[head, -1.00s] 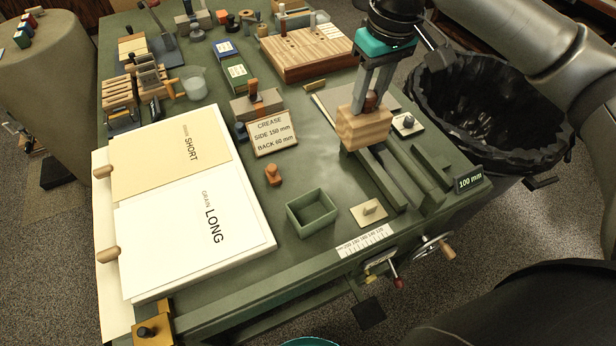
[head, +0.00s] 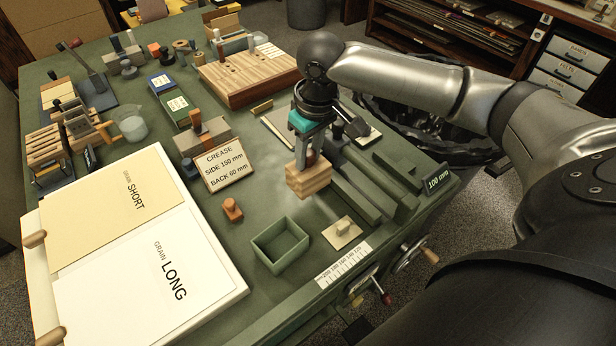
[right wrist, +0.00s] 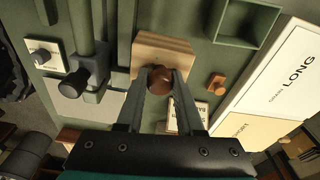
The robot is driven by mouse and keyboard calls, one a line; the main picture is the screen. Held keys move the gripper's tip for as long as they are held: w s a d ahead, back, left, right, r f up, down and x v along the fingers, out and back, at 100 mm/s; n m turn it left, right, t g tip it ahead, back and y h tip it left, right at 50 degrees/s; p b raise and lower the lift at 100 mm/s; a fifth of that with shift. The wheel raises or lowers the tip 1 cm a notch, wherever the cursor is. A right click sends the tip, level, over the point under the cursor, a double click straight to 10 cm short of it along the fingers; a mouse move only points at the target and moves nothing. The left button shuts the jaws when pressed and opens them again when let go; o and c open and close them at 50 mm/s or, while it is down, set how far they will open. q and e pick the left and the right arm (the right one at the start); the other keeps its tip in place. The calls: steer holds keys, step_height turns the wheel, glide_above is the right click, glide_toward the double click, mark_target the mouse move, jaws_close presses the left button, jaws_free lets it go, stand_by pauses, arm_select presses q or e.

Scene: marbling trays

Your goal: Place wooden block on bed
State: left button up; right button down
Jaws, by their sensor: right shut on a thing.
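The wooden block (head: 308,181) is light, striped wood with a round brown knob on top, which shows in the right wrist view (right wrist: 160,80). My right gripper (head: 309,158) is shut on the knob, fingers pointing down, with the block upright beneath. The block is at the left end of the green parallel rails (head: 362,193), which look like the bed; I cannot tell whether it touches anything below. In the right wrist view the block (right wrist: 150,46) is beside the rails (right wrist: 84,25). My left gripper is not in view.
An open green box (head: 280,245) and a pale plate with a peg (head: 342,232) are in front of the block. A crease sign (head: 225,165) and a small orange-brown knob (head: 232,209) are to its left. Large paper sheets (head: 150,270) lie at the left.

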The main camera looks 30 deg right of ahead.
mark_target(309, 166)
step_height(309, 166, down, 6)
steer(key=shift+b, duration=0.85)
steer(key=c, duration=0.5)
jaws_free()
steer(key=shift+f, duration=0.1)
steer(key=shift+c, duration=0.2)
steer(key=shift+r, duration=0.45)
steer(key=r+p, duration=0.1)
steer(key=r, duration=0.2)
steer(key=s+r+p, duration=0.1)
steer(key=r, duration=0.3)
steer(key=r+p, duration=0.2)
steer(key=r, duration=0.2)
steer(key=shift+s+d+r, duration=0.15)
steer(key=shift+s+r, duration=0.05)
